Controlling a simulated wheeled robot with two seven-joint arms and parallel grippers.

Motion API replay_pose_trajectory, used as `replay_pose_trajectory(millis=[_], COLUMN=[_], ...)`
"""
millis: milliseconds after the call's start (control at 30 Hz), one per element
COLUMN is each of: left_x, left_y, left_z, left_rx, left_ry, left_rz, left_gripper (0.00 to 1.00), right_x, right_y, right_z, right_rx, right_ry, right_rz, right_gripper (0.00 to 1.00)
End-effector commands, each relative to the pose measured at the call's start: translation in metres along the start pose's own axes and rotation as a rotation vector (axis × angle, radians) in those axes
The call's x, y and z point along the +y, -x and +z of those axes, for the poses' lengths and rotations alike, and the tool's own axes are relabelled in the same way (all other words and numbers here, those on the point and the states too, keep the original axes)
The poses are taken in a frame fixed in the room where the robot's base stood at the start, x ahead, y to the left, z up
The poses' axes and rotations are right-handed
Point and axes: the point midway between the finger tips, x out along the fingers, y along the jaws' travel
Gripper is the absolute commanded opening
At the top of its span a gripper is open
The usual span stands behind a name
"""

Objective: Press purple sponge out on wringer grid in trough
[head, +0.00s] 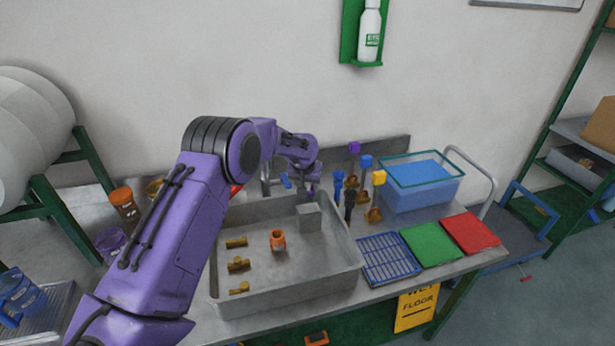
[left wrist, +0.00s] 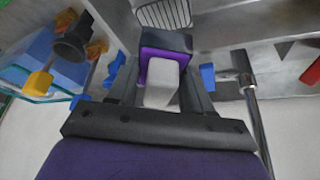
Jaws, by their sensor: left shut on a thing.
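My left gripper (head: 312,188) is over the back part of the grey trough (head: 355,262). In the left wrist view, the gripper (left wrist: 160,92) is shut on a purple-edged piece, which I take as the purple sponge (left wrist: 150,60). It has a dark far face and a pale grey middle. A dark wire grid, the wringer grid (left wrist: 163,14), shows just beyond the sponge in the left wrist view. I cannot tell whether they touch. In the head view the sponge and grid are hidden or too small to tell. My right gripper is not in view.
Brass fittings (head: 238,265) and an orange part (head: 277,240) lie in the trough, with a grey block (head: 310,218) at its back. Coloured-top tools (head: 366,161) stand behind right, near a blue water tank (head: 420,185). A blue rack (head: 388,258) and green (head: 431,243) and red (head: 470,232) mats lie right.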

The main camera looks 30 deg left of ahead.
Motion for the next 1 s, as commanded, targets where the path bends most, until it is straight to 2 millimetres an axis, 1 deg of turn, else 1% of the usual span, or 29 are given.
replay_pose_trajectory(millis=[167, 500, 600, 1000], left_x=[-0.001, -0.001, -0.001, 0.0], left_y=[-0.011, -0.051, -0.057, -0.057], left_z=[0.004, 0.022, 0.025, 0.025], left_rx=[0.0, 0.001, 0.001, 0.001], left_ry=[-0.001, 0.0, 0.0, 0.0], left_rz=[0.001, 0.001, 0.001, 0.001], left_gripper=[0.26, 0.26, 0.26, 0.26], right_x=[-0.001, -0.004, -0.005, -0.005], right_y=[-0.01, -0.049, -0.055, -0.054], right_z=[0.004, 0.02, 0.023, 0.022], right_rx=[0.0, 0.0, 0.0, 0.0], right_ry=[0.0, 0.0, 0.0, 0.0], right_rz=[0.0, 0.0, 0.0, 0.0], right_gripper=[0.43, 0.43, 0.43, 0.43])
